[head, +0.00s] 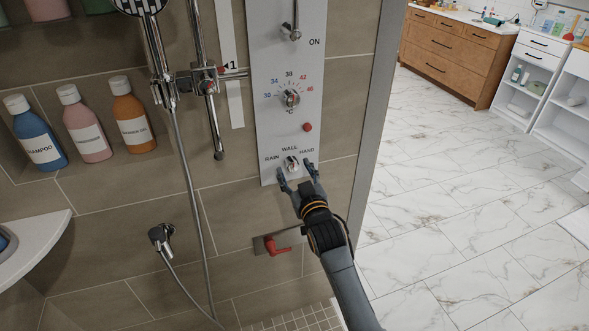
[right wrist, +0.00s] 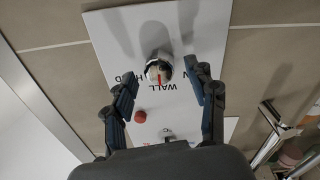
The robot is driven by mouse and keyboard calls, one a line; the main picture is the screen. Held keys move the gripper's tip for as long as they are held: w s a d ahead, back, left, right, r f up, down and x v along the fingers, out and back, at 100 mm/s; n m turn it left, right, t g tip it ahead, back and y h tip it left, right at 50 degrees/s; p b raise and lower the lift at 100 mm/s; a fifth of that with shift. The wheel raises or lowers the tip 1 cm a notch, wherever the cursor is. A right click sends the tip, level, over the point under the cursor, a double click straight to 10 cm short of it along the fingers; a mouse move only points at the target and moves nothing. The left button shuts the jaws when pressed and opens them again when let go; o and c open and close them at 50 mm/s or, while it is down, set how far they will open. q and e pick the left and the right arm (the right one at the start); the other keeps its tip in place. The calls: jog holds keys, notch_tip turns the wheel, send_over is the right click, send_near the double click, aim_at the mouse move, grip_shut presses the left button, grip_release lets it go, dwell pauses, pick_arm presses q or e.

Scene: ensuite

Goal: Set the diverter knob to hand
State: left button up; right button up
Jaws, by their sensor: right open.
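The diverter knob (head: 291,164) is a small chrome knob at the bottom of the white shower panel (head: 262,150), with RAIN, WALL and HAND printed around it. In the right wrist view the knob (right wrist: 158,66) shows a red mark pointing down the picture, toward the panel's dial side, roughly at WALL. My right gripper (head: 295,172) is open, with one finger on each side of the knob and visible gaps. In the wrist view its fingers (right wrist: 161,80) flank the knob and partly cover the lettering. My left gripper is not in view.
Above the knob are a red button (head: 307,127), a temperature dial (head: 291,98) and an ON lever (head: 290,32). A red-handled valve (head: 280,249) sits below the panel. The hand shower hose (head: 190,190) hangs left. Open floor lies right.

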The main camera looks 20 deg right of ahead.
jog(key=shift+w, duration=0.4)
jog(key=shift+c, duration=0.4)
jog(key=c, duration=1.1)
